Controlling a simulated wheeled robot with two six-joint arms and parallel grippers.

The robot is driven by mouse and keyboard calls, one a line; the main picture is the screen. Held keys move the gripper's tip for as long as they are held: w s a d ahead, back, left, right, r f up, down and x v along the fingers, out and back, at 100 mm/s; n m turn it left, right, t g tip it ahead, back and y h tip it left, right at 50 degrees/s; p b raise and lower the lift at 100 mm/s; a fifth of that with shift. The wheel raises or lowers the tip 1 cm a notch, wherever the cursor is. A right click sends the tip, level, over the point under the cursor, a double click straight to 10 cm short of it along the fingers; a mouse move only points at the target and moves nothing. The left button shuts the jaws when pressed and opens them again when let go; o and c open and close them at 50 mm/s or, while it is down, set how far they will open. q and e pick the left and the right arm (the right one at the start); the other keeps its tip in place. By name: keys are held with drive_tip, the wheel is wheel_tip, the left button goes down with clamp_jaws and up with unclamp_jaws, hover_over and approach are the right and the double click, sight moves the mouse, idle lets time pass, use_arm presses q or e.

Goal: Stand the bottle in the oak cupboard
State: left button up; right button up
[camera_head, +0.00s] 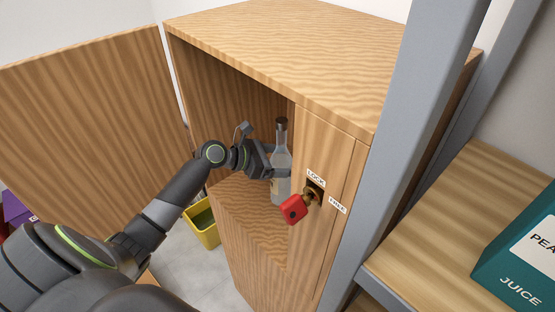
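The oak cupboard (290,35) stands in the middle with its door (85,105) swung wide open to the left. A clear bottle (281,187) with a dark cap and a pale label is upright inside the cupboard, close behind the right front panel. My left gripper (274,171) reaches in through the opening and is shut on the bottle at mid-height, a finger crossing its front. The bottle's foot is at the cupboard floor (245,215); I cannot tell whether it touches. My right gripper is not in view.
A red-tagged key (293,209) sticks out of a lock on the right front panel, beside LOCK and FREE labels. A grey post (415,120) rises close on the right. A shelf (430,240) there holds a teal juice carton (520,255). A yellow bin (203,225) stands on the floor.

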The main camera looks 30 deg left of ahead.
use_arm(q)
drive_tip(key=b+v, duration=0.3)
drive_tip(key=v, duration=0.9)
drive_tip(key=shift+r, duration=0.1)
idle(0.4)
